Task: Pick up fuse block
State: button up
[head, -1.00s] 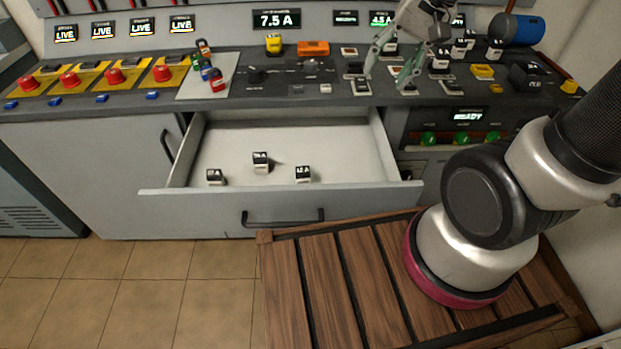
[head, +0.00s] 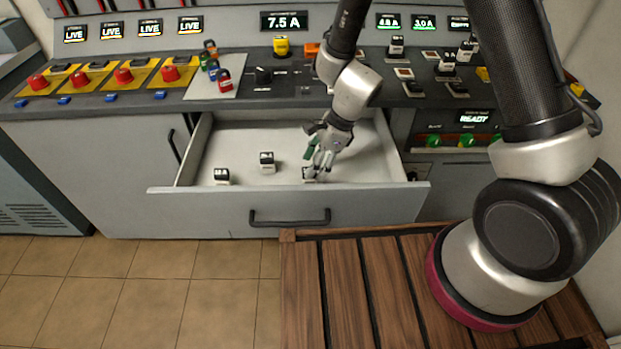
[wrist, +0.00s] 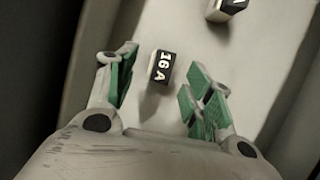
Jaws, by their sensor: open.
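Three fuse blocks, black on top with white labels, stand in the open drawer (head: 240,180): one at the left (head: 221,176), one in the middle (head: 267,160) and one at the right (head: 308,176). My gripper (head: 317,167) is down in the drawer at the right block and partly hides it. In the wrist view, a block labelled 16 A (wrist: 162,66) lies between the open green-padded fingers of my gripper (wrist: 164,64), with gaps on both sides. Another block (wrist: 226,9) shows at the top edge, its label unreadable.
The drawer's front wall (head: 290,207) and side walls surround the blocks. The control panel above carries red buttons (head: 123,75), small padlocks (head: 224,80) and more blocks (head: 447,62). A wooden slatted platform (head: 372,285) lies in front. The drawer's left floor is mostly clear.

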jog(key=x, duration=0.4)
jog(key=shift+w+f, duration=0.15)
jog(key=shift+f, duration=0.1)
jog(key=c, duration=1.1)
jog(key=shift+c, duration=0.2)
